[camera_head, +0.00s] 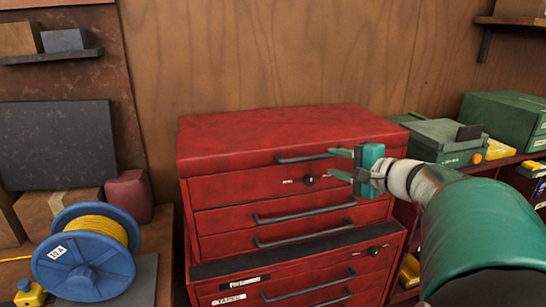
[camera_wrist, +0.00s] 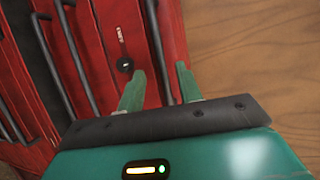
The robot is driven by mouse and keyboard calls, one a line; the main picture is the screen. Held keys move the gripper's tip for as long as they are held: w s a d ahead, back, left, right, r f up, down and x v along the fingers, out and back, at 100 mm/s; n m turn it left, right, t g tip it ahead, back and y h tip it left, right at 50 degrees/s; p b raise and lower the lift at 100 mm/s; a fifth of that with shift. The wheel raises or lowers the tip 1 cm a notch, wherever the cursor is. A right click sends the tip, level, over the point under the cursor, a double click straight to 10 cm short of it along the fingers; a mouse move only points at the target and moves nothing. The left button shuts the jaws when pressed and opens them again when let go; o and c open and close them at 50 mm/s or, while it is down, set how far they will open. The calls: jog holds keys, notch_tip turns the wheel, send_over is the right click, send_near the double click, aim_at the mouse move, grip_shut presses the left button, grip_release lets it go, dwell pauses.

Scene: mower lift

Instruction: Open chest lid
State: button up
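A red tool chest (camera_head: 280,180) stands against the wooden wall with its lid (camera_head: 280,133) shut. A dark bar handle (camera_head: 305,157) runs along the lid's front edge; it also shows in the wrist view (camera_wrist: 158,45). My gripper (camera_head: 335,163) reaches in from the right at the handle's right end. Its two green fingers (camera_wrist: 160,88) are apart, with the handle's end between them in the wrist view. I cannot tell whether either finger touches it. A round lock (camera_head: 310,180) sits just below the handle.
Drawers with bar handles (camera_head: 305,212) lie below the lid. A blue reel with yellow cord (camera_head: 84,255) stands on the left bench. Green cases (camera_head: 505,118) and a shelf with small yellow boxes stand to the right. The wall above the lid is clear.

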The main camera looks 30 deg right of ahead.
aim_at(318, 158)
jog(key=w, duration=0.3)
jog(key=w+f, duration=0.1)
jog(key=w, duration=0.1)
jog(key=shift+w+a, duration=0.25)
jog(key=shift+a, duration=0.05)
grip_shut()
